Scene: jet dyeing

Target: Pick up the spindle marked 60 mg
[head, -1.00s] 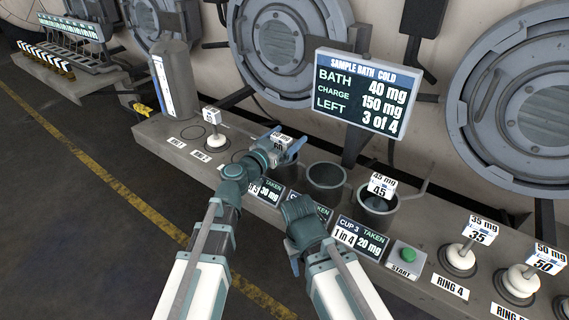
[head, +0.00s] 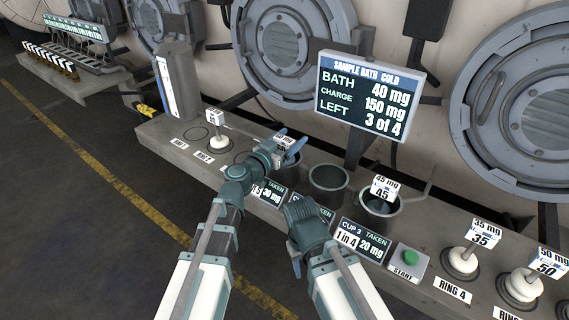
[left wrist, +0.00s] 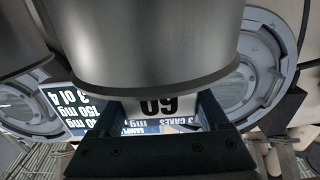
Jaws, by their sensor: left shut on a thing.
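The spindle marked 60 mg shows as a white tag (head: 285,142) between the fingers of my left gripper (head: 287,147). In the left wrist view its tag (left wrist: 155,106) reads 60 upside down, between the two dark jaws. My left gripper is shut on it, over the bench near the leftmost cup (head: 287,173). The spindle's lower part is hidden behind the gripper and arm. My right gripper (head: 294,262) hangs low in front of the bench, and its fingers are too hidden to read.
An empty cup (head: 328,180) stands right of my left gripper. Another cup (head: 378,208) holds the 45 mg spindle (head: 384,188). Spindles marked 35 (head: 463,259) and 50 (head: 523,285) stand at right. A white-topped spindle (head: 217,138) stands at left. The sample bath screen (head: 367,95) rises behind.

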